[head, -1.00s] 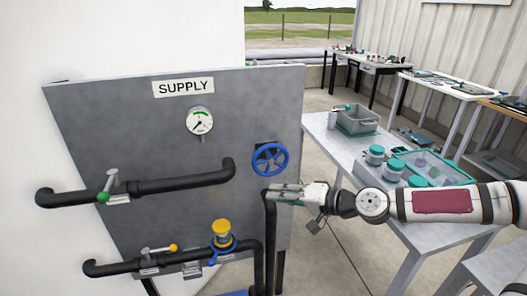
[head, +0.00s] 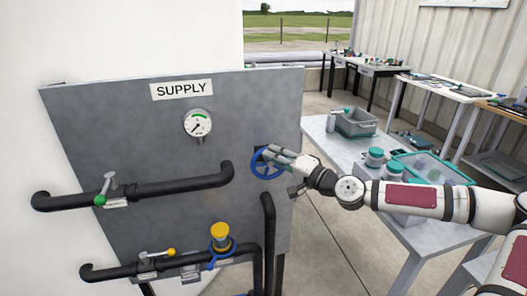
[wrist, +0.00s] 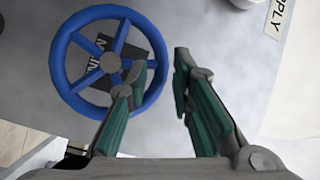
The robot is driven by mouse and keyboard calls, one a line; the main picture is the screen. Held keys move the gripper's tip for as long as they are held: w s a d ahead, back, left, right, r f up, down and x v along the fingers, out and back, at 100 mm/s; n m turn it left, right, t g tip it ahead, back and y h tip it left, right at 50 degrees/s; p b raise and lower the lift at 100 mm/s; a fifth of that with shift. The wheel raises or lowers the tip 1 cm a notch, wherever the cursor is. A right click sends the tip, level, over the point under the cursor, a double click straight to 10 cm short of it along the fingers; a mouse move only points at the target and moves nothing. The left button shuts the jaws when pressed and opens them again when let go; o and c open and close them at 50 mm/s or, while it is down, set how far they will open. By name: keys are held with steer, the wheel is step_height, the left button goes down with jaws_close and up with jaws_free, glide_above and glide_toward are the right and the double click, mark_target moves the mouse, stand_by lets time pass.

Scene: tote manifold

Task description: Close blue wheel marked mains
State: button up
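The blue wheel (head: 254,168) is on the right part of the grey panel, partly covered by my gripper (head: 274,156) in the head view. In the wrist view the wheel (wrist: 58,68) fills the upper left, and its dark plate shows part of the marking behind the spokes.
Black pipes stick out. A table (head: 318,128) with totes stands at right.

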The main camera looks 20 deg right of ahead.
steer(key=shift+x, duration=2.4)
jaws_close()
